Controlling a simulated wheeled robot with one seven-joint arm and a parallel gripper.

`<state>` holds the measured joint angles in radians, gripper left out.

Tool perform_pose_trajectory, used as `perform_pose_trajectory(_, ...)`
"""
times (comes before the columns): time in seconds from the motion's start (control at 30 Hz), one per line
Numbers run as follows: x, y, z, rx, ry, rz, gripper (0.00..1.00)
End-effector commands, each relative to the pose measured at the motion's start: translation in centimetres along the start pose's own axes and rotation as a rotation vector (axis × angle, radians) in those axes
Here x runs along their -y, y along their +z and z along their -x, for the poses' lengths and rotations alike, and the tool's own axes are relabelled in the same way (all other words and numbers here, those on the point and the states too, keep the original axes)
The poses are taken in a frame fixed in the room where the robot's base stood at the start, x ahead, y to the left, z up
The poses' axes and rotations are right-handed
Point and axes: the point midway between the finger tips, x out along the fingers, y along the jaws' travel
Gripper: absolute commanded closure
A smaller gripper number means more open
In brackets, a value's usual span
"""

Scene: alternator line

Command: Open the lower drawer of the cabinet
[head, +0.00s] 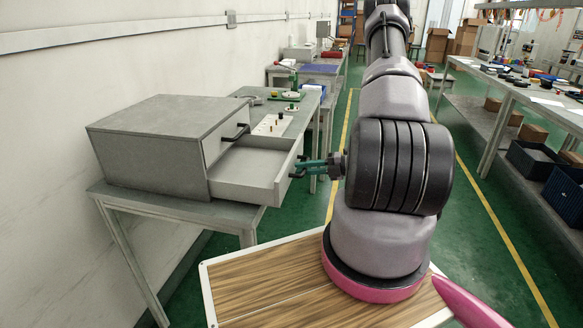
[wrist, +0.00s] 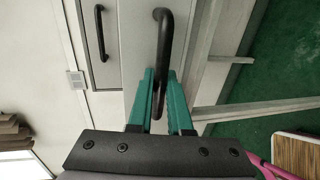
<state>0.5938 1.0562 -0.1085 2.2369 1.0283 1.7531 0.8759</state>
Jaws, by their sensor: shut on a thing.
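The grey cabinet (head: 150,140) stands on a metal table at the left. Its lower drawer (head: 255,168) is pulled well out toward my arm, and the part of its inside that shows looks empty. The upper drawer is closed, with a dark handle (head: 237,132); that handle also shows in the wrist view (wrist: 100,32). My gripper (head: 303,168) is at the front of the lower drawer. In the wrist view its green fingers (wrist: 160,90) are shut on the lower drawer's dark bar handle (wrist: 164,45), one finger on each side.
The metal table (head: 160,208) carries the cabinet, with a pale board (head: 273,125) behind the drawer. A wood-topped surface (head: 265,280) lies at the bottom. A long workbench (head: 530,95) runs along the right.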

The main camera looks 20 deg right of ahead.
Motion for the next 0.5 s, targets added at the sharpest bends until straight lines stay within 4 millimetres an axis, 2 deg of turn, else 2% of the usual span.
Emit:
perform_pose_trajectory(0.4, 0.14, 0.03, 0.48, 0.000, -0.001, 0.000, 1.00)
perform_pose_trajectory(0.43, 0.14, 0.03, 0.48, 0.000, -0.001, 0.000, 0.79)
perform_pose_trajectory(0.5, 0.14, 0.03, 0.47, 0.000, -0.001, 0.000, 0.53)
